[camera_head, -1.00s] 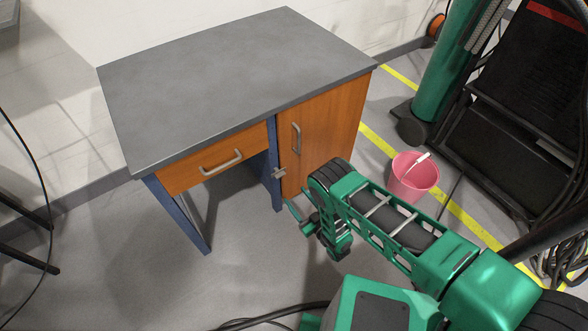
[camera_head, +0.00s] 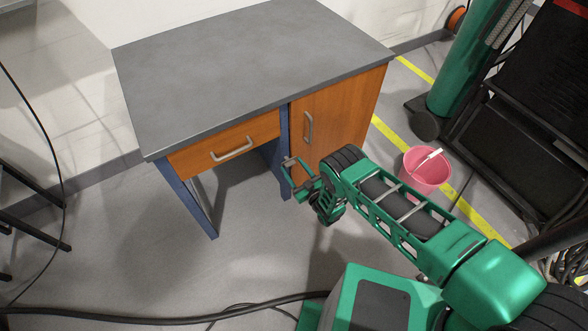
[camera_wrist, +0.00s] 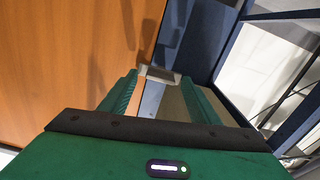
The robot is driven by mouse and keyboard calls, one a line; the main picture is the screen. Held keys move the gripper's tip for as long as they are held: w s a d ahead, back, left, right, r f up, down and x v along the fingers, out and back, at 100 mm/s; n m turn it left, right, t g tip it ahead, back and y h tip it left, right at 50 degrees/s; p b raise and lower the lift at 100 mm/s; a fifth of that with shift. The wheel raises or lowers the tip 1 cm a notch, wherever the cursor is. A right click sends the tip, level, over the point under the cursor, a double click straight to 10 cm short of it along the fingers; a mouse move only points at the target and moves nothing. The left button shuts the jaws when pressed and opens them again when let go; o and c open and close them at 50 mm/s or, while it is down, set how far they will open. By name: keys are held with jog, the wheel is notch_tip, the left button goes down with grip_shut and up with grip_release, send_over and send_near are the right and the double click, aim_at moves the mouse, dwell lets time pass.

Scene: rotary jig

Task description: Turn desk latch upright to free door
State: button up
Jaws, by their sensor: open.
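The desk latch (camera_head: 290,161) is a small grey metal bar lying crosswise where the orange door (camera_head: 345,110) meets the blue desk frame. In the wrist view the latch (camera_wrist: 161,74) spans from the door's edge (camera_wrist: 85,55) onto the frame. The door is closed. My gripper (camera_head: 294,178) is at the latch, low by the door's lower left part. In the wrist view its two green fingers (camera_wrist: 160,82) are apart, with the latch showing between and just beyond their tips. I cannot tell whether either finger touches it.
The desk has a grey top (camera_head: 240,65), a drawer (camera_head: 200,155) with a bar handle, and a door handle (camera_head: 308,127). A pink bucket (camera_head: 425,176) stands on the floor to the right. A black cable (camera_head: 130,312) crosses the floor in front.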

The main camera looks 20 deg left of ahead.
jog(key=c, duration=1.1)
jog(key=shift+o, duration=0.3)
dwell(0.6)
jog(key=o, duration=1)
jog(key=shift+o, duration=0.2)
jog(key=v, duration=1)
jog(key=shift+s+d, duration=0.2)
jog(key=shift+d, duration=0.1)
jog(key=shift+f, duration=0.1)
